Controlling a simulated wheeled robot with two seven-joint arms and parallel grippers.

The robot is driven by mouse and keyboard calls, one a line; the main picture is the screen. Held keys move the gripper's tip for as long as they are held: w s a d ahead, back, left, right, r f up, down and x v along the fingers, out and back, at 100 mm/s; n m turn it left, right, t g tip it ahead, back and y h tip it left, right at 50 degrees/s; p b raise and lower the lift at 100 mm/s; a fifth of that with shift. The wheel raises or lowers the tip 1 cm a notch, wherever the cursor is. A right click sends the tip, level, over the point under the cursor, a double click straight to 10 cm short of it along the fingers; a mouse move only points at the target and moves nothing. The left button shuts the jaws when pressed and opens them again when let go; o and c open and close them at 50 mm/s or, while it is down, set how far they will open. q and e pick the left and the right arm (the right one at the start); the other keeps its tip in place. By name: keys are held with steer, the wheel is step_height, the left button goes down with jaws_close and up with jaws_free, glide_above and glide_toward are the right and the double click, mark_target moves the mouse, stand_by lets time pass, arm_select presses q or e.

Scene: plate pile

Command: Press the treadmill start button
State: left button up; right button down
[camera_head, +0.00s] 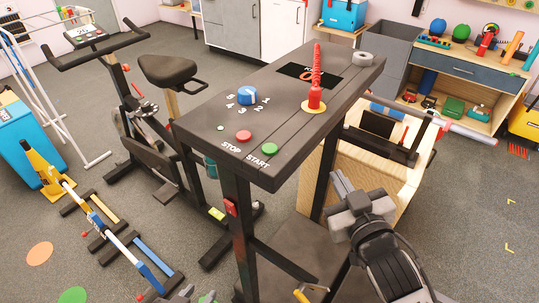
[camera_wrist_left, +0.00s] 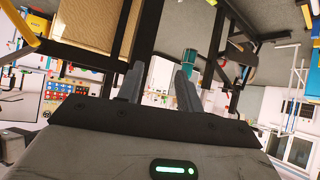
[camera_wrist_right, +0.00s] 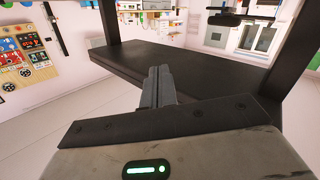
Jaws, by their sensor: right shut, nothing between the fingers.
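The green START button (camera_head: 270,149) sits at the near right corner of the black console top (camera_head: 210,115), above its white label. The red STOP button (camera_head: 243,136) is just to its left. My right gripper (camera_head: 338,180) is shut and empty, to the right of and lower in the picture than the START button, apart from it. Its closed fingers show in the right wrist view (camera_wrist_right: 158,85) before a dark slab. My left gripper (camera_wrist_left: 158,82) is open and empty; only a little of it shows at the bottom edge of the head view. Neither wrist view shows the buttons.
The console also bears a blue dial (camera_head: 247,95), a red coiled cord on a red plug (camera_head: 315,96) and a grey tape roll (camera_head: 365,59). Black posts (camera_head: 241,235) stand under it. An exercise bike (camera_head: 150,130) is at the left, a wooden box (camera_head: 385,170) at the right.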

steer(key=w+a+r+n+t+y+b, duration=0.1)
steer(key=a+r+n+t+y, duration=0.15)
steer(key=r, duration=0.65)
steer(key=w+a+r+n+t+y+b, duration=0.1)
steer(key=r+n+t+y, duration=0.15)
steer(key=r, duration=0.65)
steer(key=s+a+r+n+g+y, duration=0.5)
steer(key=a+n+g+y, duration=0.2)
steer(key=n+g, duration=0.55)
steer(key=s+a+r+n+g+y, duration=0.6)
steer(key=n+g, duration=0.4)
steer(key=n, duration=0.5)
arm_select(q)
steer(key=shift+d+f+b, duration=0.3)
steer(key=shift+f+b, duration=0.4)
steer(key=shift+f, duration=0.15)
arm_select(e)
steer(key=w+d+f+n+t+h, duration=0.1)
steer(key=w+d+f+t+h, duration=0.3)
steer(key=h, duration=1)
steer(key=w+f+t, duration=0.1)
steer(key=w+f, duration=0.1)
steer(key=w, duration=0.1)
steer(key=shift+w, duration=0.2)
steer(key=shift+f, duration=0.1)
